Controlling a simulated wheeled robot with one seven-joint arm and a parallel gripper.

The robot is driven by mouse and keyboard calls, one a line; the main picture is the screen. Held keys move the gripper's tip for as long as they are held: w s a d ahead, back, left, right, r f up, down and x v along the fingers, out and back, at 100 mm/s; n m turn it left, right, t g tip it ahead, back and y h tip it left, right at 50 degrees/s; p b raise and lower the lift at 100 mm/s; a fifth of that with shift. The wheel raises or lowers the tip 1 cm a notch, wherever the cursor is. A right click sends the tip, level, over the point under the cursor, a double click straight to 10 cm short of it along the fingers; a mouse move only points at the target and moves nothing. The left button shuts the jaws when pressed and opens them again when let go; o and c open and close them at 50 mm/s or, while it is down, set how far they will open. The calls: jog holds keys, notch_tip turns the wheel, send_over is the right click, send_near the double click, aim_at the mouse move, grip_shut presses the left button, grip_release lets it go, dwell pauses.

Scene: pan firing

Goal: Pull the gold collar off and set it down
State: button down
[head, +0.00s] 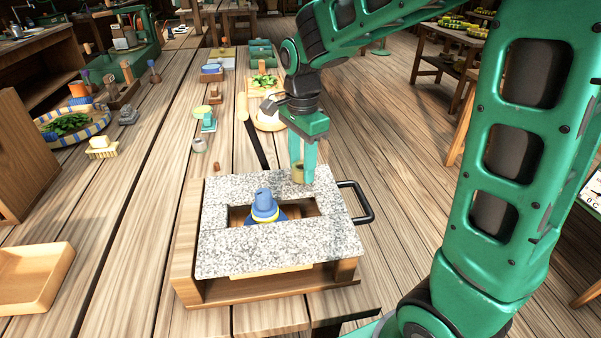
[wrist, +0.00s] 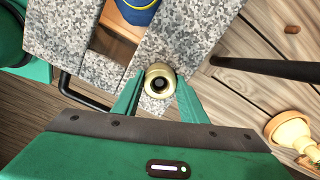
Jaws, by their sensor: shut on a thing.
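The gold collar (wrist: 160,83) is a short ring with a dark hole, held between the fingertips of my gripper (wrist: 158,92) in the wrist view. In the head view the collar (head: 298,172) shows between the teal fingers of my gripper (head: 302,172), over the back right part of the speckled stone top. I cannot tell whether it touches the stone. A blue stepped cone (head: 264,205) stands in the opening of the stone top, to the left of and nearer than my gripper. No collar shows around the cone.
The speckled stone top (head: 225,255) sits on a wooden box with a black handle (head: 362,203) at its right. An empty wooden tray (head: 35,278) lies at the left. A dark rod (head: 256,145) lies behind the box. Bare table lies between tray and box.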

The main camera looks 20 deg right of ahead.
jog(key=shift+r, duration=2.2)
jog(key=shift+r, duration=1.95)
